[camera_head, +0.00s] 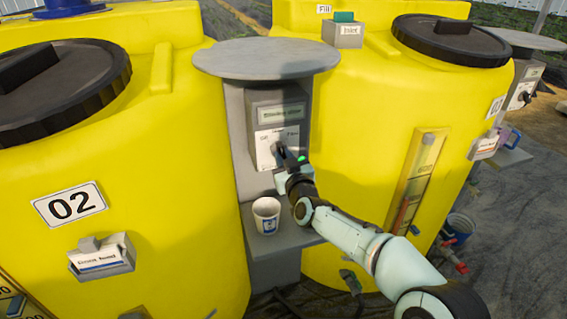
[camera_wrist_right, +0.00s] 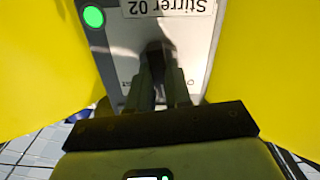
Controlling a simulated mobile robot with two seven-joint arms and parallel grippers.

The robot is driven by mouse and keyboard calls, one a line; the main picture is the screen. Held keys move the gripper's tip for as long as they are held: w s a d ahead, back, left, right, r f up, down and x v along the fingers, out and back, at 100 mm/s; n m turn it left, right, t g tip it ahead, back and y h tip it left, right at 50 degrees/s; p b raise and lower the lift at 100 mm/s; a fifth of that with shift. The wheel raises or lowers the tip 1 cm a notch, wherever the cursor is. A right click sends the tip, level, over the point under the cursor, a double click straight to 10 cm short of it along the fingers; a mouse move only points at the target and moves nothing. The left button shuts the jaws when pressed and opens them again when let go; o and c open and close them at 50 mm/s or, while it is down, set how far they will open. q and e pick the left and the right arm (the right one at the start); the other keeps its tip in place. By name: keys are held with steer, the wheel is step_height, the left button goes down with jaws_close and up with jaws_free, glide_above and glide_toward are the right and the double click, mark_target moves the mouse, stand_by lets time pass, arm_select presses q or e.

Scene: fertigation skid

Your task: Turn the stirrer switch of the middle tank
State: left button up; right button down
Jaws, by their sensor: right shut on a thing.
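The stirrer switch box (camera_head: 278,108) stands on a grey post between two yellow tanks. The tank on the left (camera_head: 160,190) carries the number 02. In the right wrist view the box's label (camera_wrist_right: 172,6) reads "Stirrer 02" upside down, with a lit green lamp (camera_wrist_right: 93,16) beside it. My right gripper (camera_head: 286,158) is at the box's front panel. In the right wrist view my right gripper (camera_wrist_right: 160,78) is shut on the dark switch knob (camera_wrist_right: 154,50), whose angle is mostly hidden by the fingers. My left gripper is not in view.
A round grey cover (camera_head: 266,57) overhangs the box. A white cup (camera_head: 266,214) stands on the small shelf below, close to my right arm. The right tank (camera_head: 370,130) with its level gauge (camera_head: 416,180) is behind my arm. A bucket (camera_head: 459,228) stands on the ground at right.

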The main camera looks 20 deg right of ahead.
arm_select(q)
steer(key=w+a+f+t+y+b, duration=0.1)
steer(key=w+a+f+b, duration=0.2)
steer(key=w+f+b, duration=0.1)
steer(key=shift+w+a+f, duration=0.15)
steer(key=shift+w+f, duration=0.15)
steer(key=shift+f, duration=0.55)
arm_select(e)
steer(key=shift+m, duration=5.5)
steer(key=c, duration=1.1)
jaws_free()
steer(key=shift+o, duration=0.2)
